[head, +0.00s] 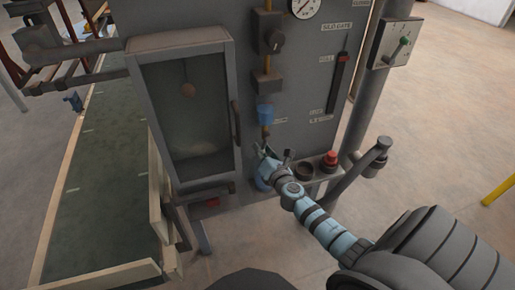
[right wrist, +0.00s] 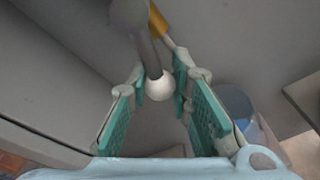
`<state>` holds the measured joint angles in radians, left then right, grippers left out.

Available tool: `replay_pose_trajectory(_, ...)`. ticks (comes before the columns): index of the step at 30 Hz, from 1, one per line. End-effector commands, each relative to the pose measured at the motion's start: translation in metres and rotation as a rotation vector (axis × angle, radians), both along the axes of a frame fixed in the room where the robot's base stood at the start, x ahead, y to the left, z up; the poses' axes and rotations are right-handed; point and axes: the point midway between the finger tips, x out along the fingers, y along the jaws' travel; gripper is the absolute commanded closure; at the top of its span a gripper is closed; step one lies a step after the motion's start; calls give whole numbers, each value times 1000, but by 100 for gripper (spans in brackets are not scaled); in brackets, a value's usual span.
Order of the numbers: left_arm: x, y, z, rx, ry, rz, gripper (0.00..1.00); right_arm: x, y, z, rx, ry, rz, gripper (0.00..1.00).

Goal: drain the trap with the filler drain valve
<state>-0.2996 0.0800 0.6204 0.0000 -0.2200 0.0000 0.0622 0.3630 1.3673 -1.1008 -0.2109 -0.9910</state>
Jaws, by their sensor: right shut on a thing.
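My right gripper (head: 263,156) is at the front panel of the filler, below the blue trap bowl (head: 265,113) on the brass pipe line. In the right wrist view, the teal-padded fingers (right wrist: 160,95) are closed around a grey lever with a white rounded tip (right wrist: 159,88), which looks like the drain valve handle. The lever comes down from the top of that view, close to a yellow-brass pipe (right wrist: 158,20). A bluish cup-like part (right wrist: 238,102) shows behind the right finger. In the head view the gripper hides the valve. My left gripper is not in view.
A grey framed door with a window (head: 190,105) stands left of the gripper. A red button (head: 330,158) and a dark round fitting (head: 304,170) are just right of it. A grey post with an angled bar (head: 358,172) is farther right. Open floor lies to the right.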

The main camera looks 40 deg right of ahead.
Motion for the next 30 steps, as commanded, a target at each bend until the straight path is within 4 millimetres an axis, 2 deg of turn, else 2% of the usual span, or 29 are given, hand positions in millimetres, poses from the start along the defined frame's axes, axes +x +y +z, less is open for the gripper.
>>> replay_pose_trajectory(12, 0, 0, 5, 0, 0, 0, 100, -5, -12, -3, -199, 72, -2, 100)
replay_pose_trajectory(29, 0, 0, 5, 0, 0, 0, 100, -5, -14, -3, -229, 81, -2, 100)
replay_pose_trajectory(30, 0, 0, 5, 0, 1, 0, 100, -5, -14, -3, -229, 81, -2, 76)
